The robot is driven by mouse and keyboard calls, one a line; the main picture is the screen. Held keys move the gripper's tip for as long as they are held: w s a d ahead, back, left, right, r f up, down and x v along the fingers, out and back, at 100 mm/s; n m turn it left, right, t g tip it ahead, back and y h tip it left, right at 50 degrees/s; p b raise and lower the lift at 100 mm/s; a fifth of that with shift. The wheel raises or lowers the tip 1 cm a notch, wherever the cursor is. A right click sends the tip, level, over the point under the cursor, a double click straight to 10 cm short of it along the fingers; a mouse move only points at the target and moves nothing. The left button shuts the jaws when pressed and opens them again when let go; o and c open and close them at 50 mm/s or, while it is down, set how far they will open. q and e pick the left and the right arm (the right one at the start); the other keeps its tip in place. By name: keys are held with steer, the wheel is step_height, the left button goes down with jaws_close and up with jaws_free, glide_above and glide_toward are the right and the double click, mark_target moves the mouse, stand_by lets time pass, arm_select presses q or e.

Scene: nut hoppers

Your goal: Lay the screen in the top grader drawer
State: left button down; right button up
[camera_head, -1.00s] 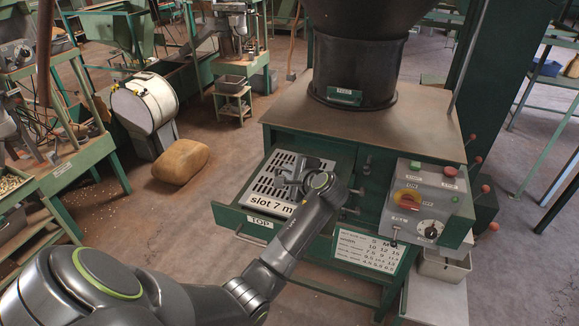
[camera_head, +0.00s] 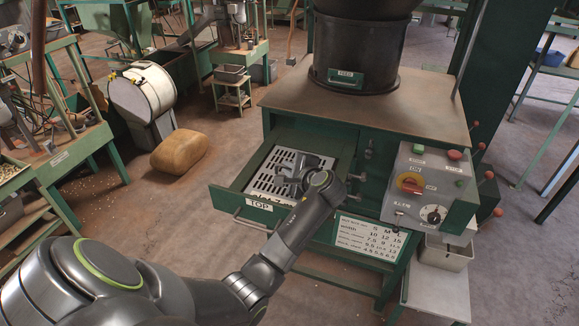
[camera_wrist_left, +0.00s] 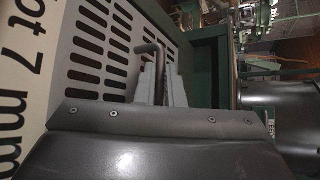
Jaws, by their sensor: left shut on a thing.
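The screen (camera_head: 267,182) is a pale grey slotted plate. It lies within the open top grader drawer (camera_head: 225,200), whose front carries a "TOP" label. In the left wrist view the screen (camera_wrist_left: 92,50) shows its slots and part of a "slot 7 mm" marking, beside a green drawer wall (camera_wrist_left: 207,65). My left gripper (camera_head: 290,181) is over the screen. In the left wrist view its fingers (camera_wrist_left: 160,85) are shut on the screen's bent rod handle (camera_wrist_left: 150,48). Whether the screen rests fully on the drawer floor is hidden. My right gripper is not in view.
The green grader cabinet (camera_head: 365,108) stands behind the drawer, with a black feed hopper (camera_head: 355,65) on top. A control box (camera_head: 430,188) with knobs sits to the right. A size chart (camera_head: 368,243) hangs below. Open floor lies left of the drawer, with a tan sack (camera_head: 180,152).

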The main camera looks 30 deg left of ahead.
arm_select(q)
steer(key=c, duration=1.5)
jaws_free()
steer(key=shift+o, duration=0.2)
steer(key=shift+s+d, duration=0.1)
steer(key=shift+d, duration=0.05)
steer(key=shift+s+d, duration=0.15)
steer(key=shift+d, duration=0.15)
steer(key=b+v, duration=0.4)
steer(key=v, duration=0.6)
steer(key=shift+d+r, duration=0.1)
steer(key=shift+s+d+r, duration=0.2)
steer(key=shift+d+r, duration=0.05)
steer(key=shift+d, duration=0.1)
